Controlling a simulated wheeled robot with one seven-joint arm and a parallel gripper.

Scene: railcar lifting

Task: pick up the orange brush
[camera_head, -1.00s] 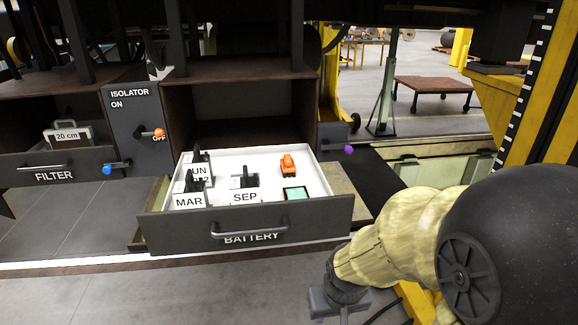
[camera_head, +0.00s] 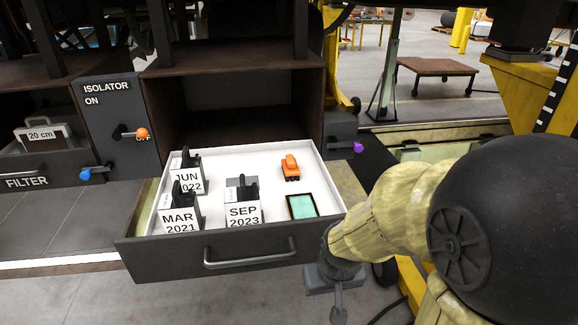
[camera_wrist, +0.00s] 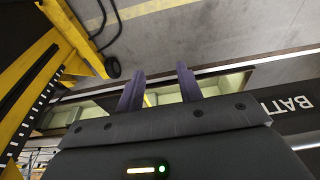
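The orange brush (camera_head: 290,167) lies in the back right part of the open, white-lined battery drawer (camera_head: 226,252). It is small and its bristles cannot be made out. My gripper (camera_head: 338,312) hangs in front of the drawer's right corner, apart from the brush, partly cut off from clear view by its own body. In the wrist view its two purple fingers (camera_wrist: 160,84) stand apart with nothing between them. The brush does not show in the wrist view.
The drawer also holds dated blocks marked JUN (camera_head: 187,178), MAR 2021 (camera_head: 181,220) and SEP 2023 (camera_head: 243,214), plus a green-topped item (camera_head: 302,206) in front of the brush. The drawer handle (camera_head: 250,259) sticks out. A purple-knobbed lever (camera_head: 358,147) is to the right.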

